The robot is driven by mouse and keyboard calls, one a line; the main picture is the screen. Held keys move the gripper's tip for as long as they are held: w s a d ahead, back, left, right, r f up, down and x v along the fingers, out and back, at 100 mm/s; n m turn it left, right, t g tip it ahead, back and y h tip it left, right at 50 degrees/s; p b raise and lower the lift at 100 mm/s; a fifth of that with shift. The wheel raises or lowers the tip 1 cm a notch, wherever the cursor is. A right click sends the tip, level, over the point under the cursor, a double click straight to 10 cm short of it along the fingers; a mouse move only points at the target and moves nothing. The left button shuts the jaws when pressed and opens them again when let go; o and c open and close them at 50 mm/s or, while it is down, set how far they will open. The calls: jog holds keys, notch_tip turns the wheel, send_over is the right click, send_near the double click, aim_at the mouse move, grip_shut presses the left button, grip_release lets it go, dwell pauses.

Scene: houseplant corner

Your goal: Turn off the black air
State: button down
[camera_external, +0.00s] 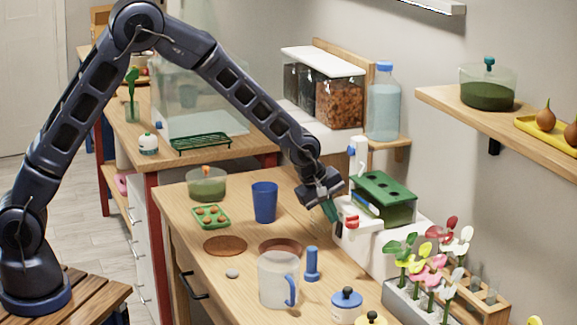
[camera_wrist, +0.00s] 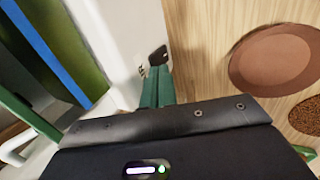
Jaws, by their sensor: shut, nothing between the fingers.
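A small black switch (camera_wrist: 158,55) sits on the edge of a white housing (camera_wrist: 120,35), with small dark markings beside it in the wrist view. I cannot make out the black switch in the external view. My gripper (camera_wrist: 157,88) has its green fingers closed together, with their tips just below the switch in the picture; I cannot tell if they touch it. In the external view my gripper (camera_external: 334,222) points down at the left front of the white unit (camera_external: 368,240), beside a red part (camera_external: 351,221).
A green-lidded tank (camera_external: 383,198) stands on the white unit. A blue cup (camera_external: 264,202), a clear jug (camera_external: 278,281), a blue upright object (camera_external: 312,265) and brown discs (camera_external: 225,246) stand on the wooden table. Potted flowers (camera_external: 430,265) are at the right.

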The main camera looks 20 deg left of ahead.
jog(key=v, duration=1.1)
jog(key=shift+s+a, duration=0.45)
jog(key=shift+r, duration=0.15)
